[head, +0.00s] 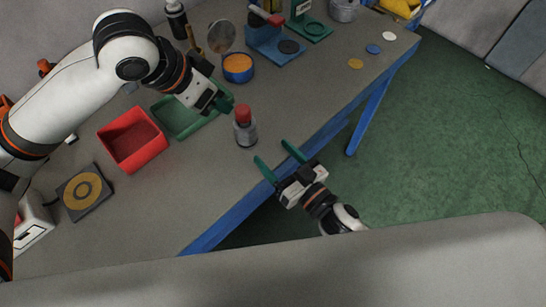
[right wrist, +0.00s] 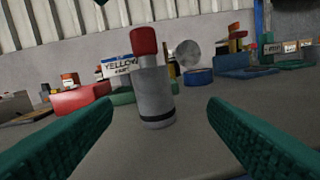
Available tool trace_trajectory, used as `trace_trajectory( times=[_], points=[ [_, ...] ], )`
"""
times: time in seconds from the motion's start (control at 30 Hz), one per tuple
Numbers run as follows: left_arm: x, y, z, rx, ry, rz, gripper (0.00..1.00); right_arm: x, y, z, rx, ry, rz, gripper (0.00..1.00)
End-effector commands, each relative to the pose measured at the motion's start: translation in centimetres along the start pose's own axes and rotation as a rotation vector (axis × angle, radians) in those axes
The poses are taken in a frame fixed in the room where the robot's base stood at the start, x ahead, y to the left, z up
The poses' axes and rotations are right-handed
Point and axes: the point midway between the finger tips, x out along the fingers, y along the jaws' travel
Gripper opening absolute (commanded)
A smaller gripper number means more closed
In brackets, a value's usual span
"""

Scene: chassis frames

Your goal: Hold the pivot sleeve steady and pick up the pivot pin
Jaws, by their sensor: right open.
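The pivot sleeve (head: 246,134) is a grey cylinder standing upright on the bench near its front edge. The pivot pin (head: 243,113), with a red head, stands upright in its top. In the right wrist view the sleeve (right wrist: 155,100) shows a dark band near its base, and the pin's red head (right wrist: 143,41) is on top. My right gripper (head: 278,160) is open and empty at the bench edge, its green fingers pointing toward the sleeve but apart from it. My left gripper (head: 224,102) is just behind and left of the pin; its finger gap is hard to make out.
A green tray (head: 182,128) lies under my left gripper, beside a red bin (head: 133,140). A blue round container with an orange top (head: 238,68) and a blue stand (head: 268,44) are farther back. The bench front right of the sleeve is clear.

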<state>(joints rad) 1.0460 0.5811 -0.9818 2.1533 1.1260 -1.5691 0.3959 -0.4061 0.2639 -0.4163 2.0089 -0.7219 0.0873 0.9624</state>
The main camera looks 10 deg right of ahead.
Motion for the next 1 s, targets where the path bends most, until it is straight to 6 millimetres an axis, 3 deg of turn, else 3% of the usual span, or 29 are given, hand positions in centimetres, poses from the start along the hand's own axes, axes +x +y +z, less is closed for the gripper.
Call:
trace_trajectory(
  times=[0.1, 0.27, 0.7, 1.0],
  points=[
    [0.0, 0.0, 0.0, 0.000, 0.000, 0.000, 0.36, 0.1, 0.9, -0.1, -0.130, 0.016, -0.011, 0.68],
    [0.0, 0.0, 0.0, 0.000, 0.000, 0.000, 0.36, 0.9, 1.2, -0.2, -0.187, 0.022, -0.015, 0.68],
    [0.0, 0.0, 0.0, 0.000, 0.000, 0.000, 0.36, 8.7, 1.0, -0.2, -0.185, 0.019, -0.015, 0.68],
    [0.0, 0.0, 0.0, 0.000, 0.000, 0.000, 0.36, 11.9, 1.0, -0.4, -0.181, 0.022, -0.015, 0.68]
  ],
)
